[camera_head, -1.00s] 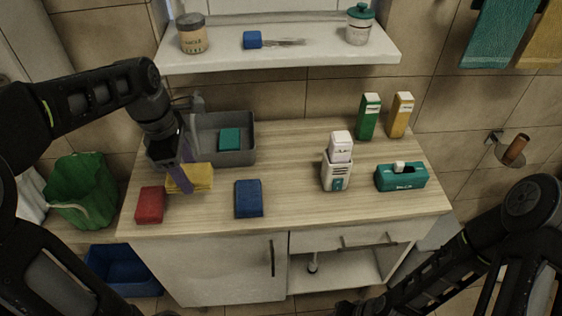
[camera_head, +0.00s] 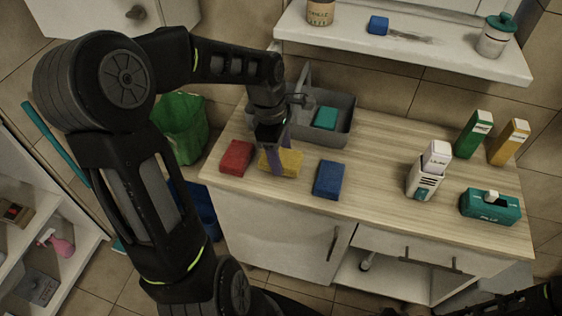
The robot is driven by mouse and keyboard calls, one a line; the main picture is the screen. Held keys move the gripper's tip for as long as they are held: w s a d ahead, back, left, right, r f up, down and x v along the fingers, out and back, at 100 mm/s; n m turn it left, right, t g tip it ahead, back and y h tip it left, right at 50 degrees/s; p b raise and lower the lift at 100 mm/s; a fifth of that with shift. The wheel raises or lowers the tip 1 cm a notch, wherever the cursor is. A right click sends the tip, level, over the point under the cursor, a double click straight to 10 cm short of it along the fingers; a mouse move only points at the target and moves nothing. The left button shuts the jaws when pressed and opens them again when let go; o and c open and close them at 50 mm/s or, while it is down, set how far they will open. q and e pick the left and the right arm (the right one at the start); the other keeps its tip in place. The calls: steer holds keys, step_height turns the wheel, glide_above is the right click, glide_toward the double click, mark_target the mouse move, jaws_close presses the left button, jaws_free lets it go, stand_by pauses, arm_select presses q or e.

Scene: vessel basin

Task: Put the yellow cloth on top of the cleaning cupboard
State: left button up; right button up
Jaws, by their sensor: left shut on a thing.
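The yellow cloth (camera_head: 291,163) is a small folded block at the back left of the wooden worktop, in front of the grey basin. My left gripper (camera_head: 276,160) reaches down over it and is shut on it; the fingers cover its left part. The cloth looks to be at worktop level; I cannot tell whether it touches the wood. A white open-shelved unit (camera_head: 75,248) at the lower left holds a pink spray bottle (camera_head: 58,243) and looks like the cleaning cupboard; its top is not clearly seen. My right gripper is out of view, with only dark arm parts at the lower right.
A red block (camera_head: 237,157) and a blue block (camera_head: 330,180) flank the cloth. The grey basin (camera_head: 343,138) holds a teal block. A white wall shelf (camera_head: 430,60) hangs above. The worktop's middle is clear.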

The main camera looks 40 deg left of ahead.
arm_select(q)
steer(key=shift+f, duration=1.75)
steer(key=shift+f, duration=0.25)
steer(key=o, duration=1.3)
steer(key=shift+r, duration=0.1)
steer(key=shift+o, duration=0.2)
steer(key=shift+r, duration=0.15)
steer(key=r, duration=0.4)
steer(key=a+r, duration=0.1)
steer(key=r, duration=0.3)
steer(key=r+b, duration=0.1)
steer(key=r, duration=0.3)
steer(key=shift+s+a, duration=0.3)
steer(key=shift+a, duration=0.05)
